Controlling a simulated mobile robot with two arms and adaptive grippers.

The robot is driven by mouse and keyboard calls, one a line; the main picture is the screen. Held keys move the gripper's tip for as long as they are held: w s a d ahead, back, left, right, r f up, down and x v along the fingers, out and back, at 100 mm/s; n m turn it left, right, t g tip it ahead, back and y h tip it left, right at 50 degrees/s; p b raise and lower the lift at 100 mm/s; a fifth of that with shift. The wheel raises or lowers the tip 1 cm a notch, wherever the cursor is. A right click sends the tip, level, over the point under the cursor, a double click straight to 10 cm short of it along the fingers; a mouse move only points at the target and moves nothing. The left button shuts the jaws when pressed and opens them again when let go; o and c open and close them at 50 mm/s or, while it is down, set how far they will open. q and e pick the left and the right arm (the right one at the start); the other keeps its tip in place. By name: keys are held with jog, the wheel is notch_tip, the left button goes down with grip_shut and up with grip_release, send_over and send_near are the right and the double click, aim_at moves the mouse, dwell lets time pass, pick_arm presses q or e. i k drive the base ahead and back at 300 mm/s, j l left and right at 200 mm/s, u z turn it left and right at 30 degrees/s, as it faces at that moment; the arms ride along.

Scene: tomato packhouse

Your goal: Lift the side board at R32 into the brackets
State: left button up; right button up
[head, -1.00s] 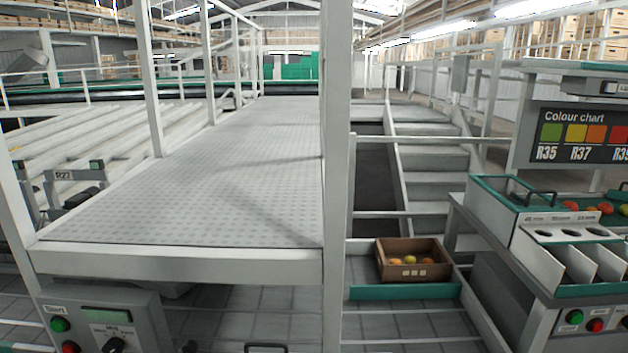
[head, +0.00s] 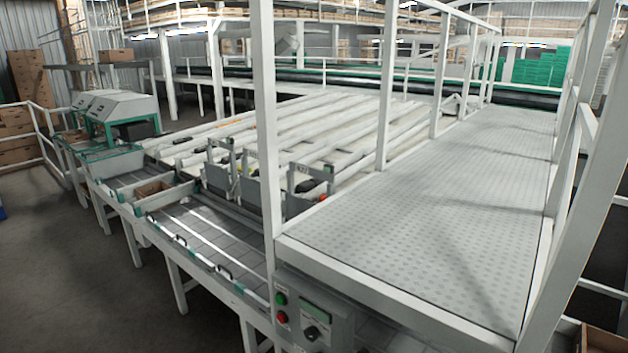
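Neither of my grippers is in view. No sign reading R32 is legible. A grey bracket station (head: 306,190) with a small label, too small to read surely, stands at the roller lanes left of the walkway. Similar grey stations (head: 222,178) stand farther left. Low boards with dark handles (head: 223,271) line the near edge of the grey conveyor (head: 205,222); I cannot tell which one belongs to R32.
A raised walkway (head: 430,190) with white posts and rails fills the right side. A control box (head: 312,318) with green and red buttons hangs at its front corner. The floor (head: 75,270) at left is clear.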

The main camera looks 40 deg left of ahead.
aim_at(160, 199)
jog(key=u, duration=2.15)
